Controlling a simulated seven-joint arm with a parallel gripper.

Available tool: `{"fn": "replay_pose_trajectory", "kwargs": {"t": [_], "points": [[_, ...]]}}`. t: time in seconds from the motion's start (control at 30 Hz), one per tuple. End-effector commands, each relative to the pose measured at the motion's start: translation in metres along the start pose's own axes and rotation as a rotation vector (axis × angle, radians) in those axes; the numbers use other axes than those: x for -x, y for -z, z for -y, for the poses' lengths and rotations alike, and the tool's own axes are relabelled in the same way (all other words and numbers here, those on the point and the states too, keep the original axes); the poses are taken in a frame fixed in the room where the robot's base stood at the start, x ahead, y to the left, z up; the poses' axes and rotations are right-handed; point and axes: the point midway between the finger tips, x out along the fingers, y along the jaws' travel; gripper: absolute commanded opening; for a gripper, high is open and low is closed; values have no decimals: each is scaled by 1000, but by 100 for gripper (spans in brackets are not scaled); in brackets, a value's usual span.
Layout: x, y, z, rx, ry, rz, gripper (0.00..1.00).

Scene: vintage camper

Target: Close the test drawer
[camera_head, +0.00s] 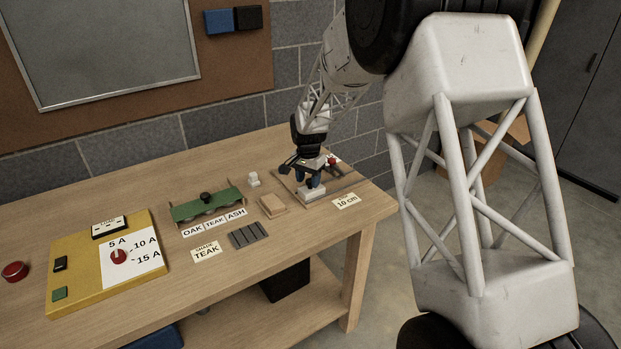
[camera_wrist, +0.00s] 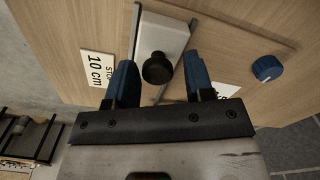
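I cannot make out anything that is clearly a drawer. My gripper (camera_head: 310,178) is low over the right end of the workbench, above a white block (camera_head: 312,193) on a rail board. My gripper's blue fingers (camera_wrist: 160,77) are spread apart, one on each side of the knob, with gaps showing. Whether they are level with the knob is hard to tell.
A "10 cm" card (camera_head: 346,201) lies beside the rail. A green holder (camera_head: 206,207) with a black knob, a tan block (camera_head: 272,206), a dark ribbed block (camera_head: 248,235) and a yellow switch panel (camera_head: 82,283) stand leftward. A blue knob (camera_wrist: 266,68) is near the rail.

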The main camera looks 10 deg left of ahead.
Motion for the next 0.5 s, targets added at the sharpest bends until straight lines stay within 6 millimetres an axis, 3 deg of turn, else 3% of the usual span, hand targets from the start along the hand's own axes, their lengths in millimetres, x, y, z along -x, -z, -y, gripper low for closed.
{"fn": "replay_pose_trajectory", "kwargs": {"t": [0.5], "points": [[6,2,-1,-2,1,-2,59]]}}
